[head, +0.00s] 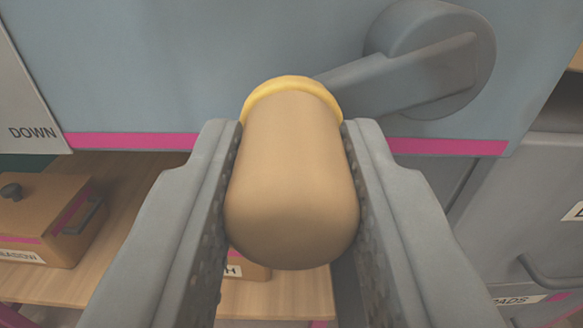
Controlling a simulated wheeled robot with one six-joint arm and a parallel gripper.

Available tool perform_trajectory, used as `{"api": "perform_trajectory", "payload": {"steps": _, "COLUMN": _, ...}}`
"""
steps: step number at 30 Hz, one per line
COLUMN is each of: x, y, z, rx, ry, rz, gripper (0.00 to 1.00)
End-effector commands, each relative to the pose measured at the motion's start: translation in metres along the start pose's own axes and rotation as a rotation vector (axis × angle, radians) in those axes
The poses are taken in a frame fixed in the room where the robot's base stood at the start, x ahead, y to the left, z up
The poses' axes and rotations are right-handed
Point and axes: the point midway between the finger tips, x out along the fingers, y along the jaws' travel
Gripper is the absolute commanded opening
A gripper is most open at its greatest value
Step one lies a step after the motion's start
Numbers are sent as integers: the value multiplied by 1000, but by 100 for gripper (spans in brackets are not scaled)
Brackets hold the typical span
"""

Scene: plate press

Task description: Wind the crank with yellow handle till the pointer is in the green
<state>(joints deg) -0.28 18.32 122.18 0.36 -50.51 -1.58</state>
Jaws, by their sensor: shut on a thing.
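The crank's handle (291,185) is a tan rounded grip with a yellow collar (291,88) at its far end. My gripper (291,205) is shut on this handle, one jaw against each side. The grey crank arm (390,80) runs from behind the collar up and right to a round grey hub (432,55) on the blue-grey press (200,60). The handle is thus to the lower left of the hub. No pointer and no green zone show in this view.
A white panel marked DOWN (32,132) is at the left edge. A brown box (45,215) with a dark knob stands on a wooden shelf (130,180) below left. Grey drawers (530,215) are at the right. A pink strip (440,146) lines the press's lower edge.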

Motion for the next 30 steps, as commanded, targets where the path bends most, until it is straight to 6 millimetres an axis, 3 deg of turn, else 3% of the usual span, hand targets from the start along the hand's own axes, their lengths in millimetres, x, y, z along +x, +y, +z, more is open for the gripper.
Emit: {"api": "perform_trajectory", "payload": {"steps": 30, "x": 0, "y": 3, "z": -44, "rx": 831, "ry": 0, "rz": 0, "gripper": 0}}
